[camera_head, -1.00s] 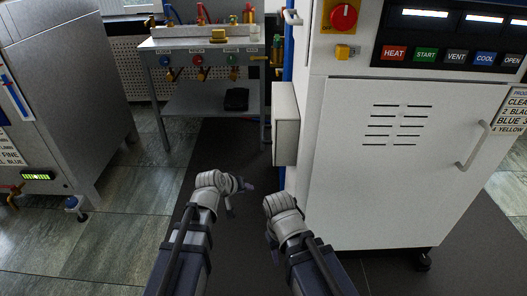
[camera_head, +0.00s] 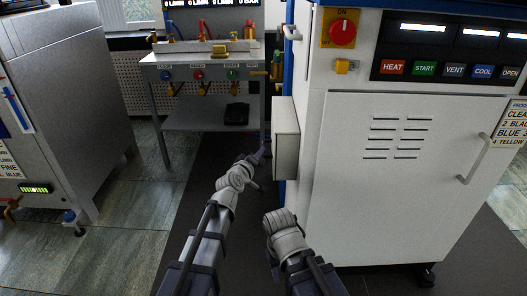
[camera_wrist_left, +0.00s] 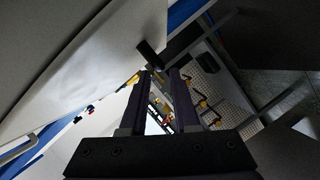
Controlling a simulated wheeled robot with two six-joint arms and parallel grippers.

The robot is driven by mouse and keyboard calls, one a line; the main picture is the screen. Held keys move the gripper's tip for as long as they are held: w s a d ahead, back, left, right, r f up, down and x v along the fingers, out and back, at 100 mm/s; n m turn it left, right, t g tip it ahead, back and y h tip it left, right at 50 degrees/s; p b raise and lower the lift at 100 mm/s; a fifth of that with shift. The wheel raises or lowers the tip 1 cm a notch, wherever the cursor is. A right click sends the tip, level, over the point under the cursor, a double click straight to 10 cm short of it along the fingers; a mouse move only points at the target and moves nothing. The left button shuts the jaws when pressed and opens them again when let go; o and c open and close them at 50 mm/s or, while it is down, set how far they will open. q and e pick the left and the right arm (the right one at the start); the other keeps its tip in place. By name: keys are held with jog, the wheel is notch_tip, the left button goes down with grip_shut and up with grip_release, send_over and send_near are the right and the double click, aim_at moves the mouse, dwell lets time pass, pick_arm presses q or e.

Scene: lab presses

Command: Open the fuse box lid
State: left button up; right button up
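The fuse box (camera_head: 286,138) is a pale grey box on the left side of the white press. Its lid looks closed. My left gripper (camera_head: 262,153) is just left of the box's lower part, close to it; I cannot tell if it touches. In the left wrist view the two fingers of my left gripper (camera_wrist_left: 160,80) are apart, with nothing clearly between them. A pale panel (camera_wrist_left: 95,60) fills the upper left there, probably the fuse box. A dark stub (camera_wrist_left: 150,57) shows just beyond the fingertips. My right arm is low in the centre; its fingers are hidden.
The white press cabinet (camera_head: 390,190) stands right, with a door handle (camera_head: 474,160) and a red switch (camera_head: 343,31). A metal bench (camera_head: 210,119) with valves stands behind the box. A grey machine (camera_head: 70,100) is at left. The floor between is clear.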

pick_arm(q)
jog(key=b+x, duration=0.1)
jog(key=x, duration=0.4)
jog(key=shift+w, duration=0.3)
jog(key=shift+c, duration=0.2)
grip_shut()
dwell(0.9)
